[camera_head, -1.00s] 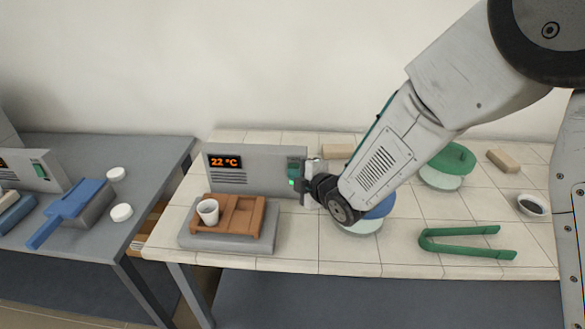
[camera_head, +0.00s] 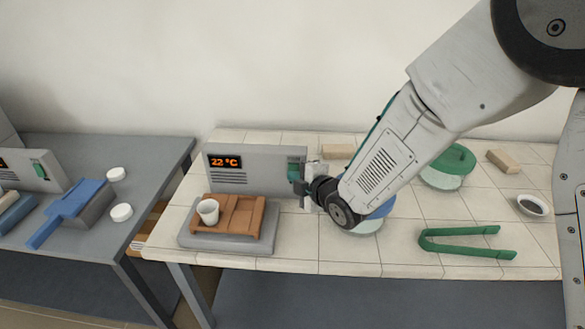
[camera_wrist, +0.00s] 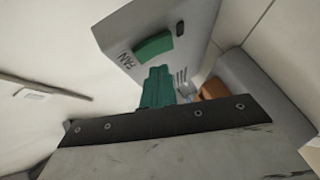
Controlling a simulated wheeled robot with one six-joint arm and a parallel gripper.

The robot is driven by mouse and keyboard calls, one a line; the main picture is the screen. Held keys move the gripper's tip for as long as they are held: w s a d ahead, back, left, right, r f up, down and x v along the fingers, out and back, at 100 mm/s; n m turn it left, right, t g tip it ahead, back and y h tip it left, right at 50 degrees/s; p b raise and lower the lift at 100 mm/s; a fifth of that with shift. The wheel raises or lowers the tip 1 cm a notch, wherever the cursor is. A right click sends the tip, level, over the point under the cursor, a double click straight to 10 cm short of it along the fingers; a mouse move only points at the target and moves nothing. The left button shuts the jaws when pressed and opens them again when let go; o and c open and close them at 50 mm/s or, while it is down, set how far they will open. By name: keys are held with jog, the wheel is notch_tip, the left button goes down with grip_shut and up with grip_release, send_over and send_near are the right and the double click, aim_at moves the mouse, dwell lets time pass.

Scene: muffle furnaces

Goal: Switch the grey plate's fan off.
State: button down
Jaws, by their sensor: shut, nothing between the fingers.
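The grey plate (camera_head: 262,247) stands on the tiled table. Its upright grey panel (camera_head: 255,172) has an orange display reading 22 °C. The green fan switch (camera_wrist: 153,45) shows in the wrist view beside the word FAN. A small indicator (camera_wrist: 180,29) next to it looks dark. My gripper (camera_head: 300,188) is at the panel's right end and partly covers the switch area in the head view. In the wrist view its green fingers (camera_wrist: 157,78) are together and empty, with their tips close to the switch. I cannot tell whether they touch it.
A brown tray (camera_head: 248,203) with a white cup (camera_head: 208,211) rests on the plate. Green tongs (camera_head: 465,242), a green-lidded dish (camera_head: 447,165) and a small bowl (camera_head: 532,206) stand to the right. A blue-lidded dish (camera_head: 366,227) is beneath my arm.

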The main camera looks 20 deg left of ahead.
jog(key=shift+s, duration=0.1)
jog(key=s, duration=0.3)
jog(key=s+d, duration=0.1)
jog(key=shift+s+d+f, duration=0.1)
jog(key=shift+s+f, duration=0.25)
jog(key=shift+s, duration=0.05)
dwell(0.5)
